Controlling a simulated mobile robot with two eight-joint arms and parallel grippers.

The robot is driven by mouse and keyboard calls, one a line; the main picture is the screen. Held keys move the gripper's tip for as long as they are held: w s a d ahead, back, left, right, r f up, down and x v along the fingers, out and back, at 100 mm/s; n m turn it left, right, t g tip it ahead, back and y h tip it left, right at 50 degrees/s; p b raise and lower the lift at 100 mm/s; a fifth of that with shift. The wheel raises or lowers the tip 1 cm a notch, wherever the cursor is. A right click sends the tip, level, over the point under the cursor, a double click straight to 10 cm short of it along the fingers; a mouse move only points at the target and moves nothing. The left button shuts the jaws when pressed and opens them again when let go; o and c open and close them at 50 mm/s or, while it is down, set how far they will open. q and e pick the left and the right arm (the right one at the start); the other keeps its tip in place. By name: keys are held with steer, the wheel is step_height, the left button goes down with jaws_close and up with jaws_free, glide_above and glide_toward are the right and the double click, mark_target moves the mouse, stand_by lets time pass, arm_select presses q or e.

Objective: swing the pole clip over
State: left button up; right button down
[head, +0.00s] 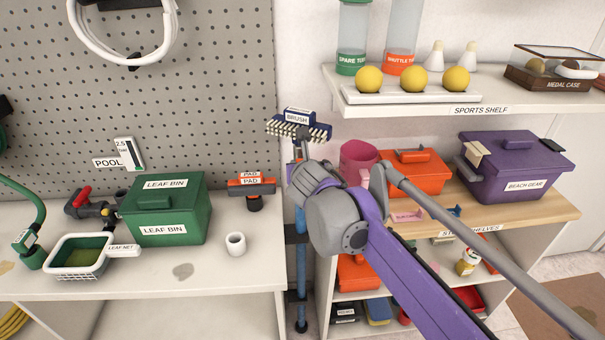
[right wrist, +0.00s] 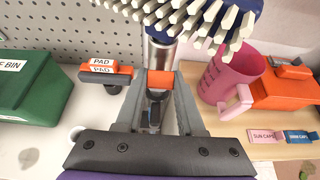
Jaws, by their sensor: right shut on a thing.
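The blue pole (head: 301,255) stands upright in the gap between the left bench and the right shelves. The brush (head: 298,127), with pale bristles, is at its top. My right gripper (head: 301,157) is at the pole just below the brush; its wrist hides much of that spot. In the right wrist view, the fingers (right wrist: 158,88) are shut on a small orange piece (right wrist: 160,79), apparently the pole clip, in front of the metal neck (right wrist: 160,53). The clip's other parts are hidden. My left gripper is not in view.
On the left bench are a green leaf bin (head: 165,215), a white cup (head: 236,244) and an orange pad holder (head: 251,187). On the right shelf are a pink jug (head: 357,158), an orange box (head: 414,178) and a purple beach gear box (head: 513,172). Pegboard (head: 220,90) stands behind.

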steer(key=shift+w+r+g+b, duration=0.2)
steer(key=shift+w+g+b, duration=0.2)
steer(key=shift+g, duration=0.4)
steer(key=c, duration=0.5)
jaws_free()
steer(key=p+v, duration=0.1)
steer(key=v, duration=1)
steer(key=shift+w+p, duration=0.1)
steer(key=shift+p, duration=0.3)
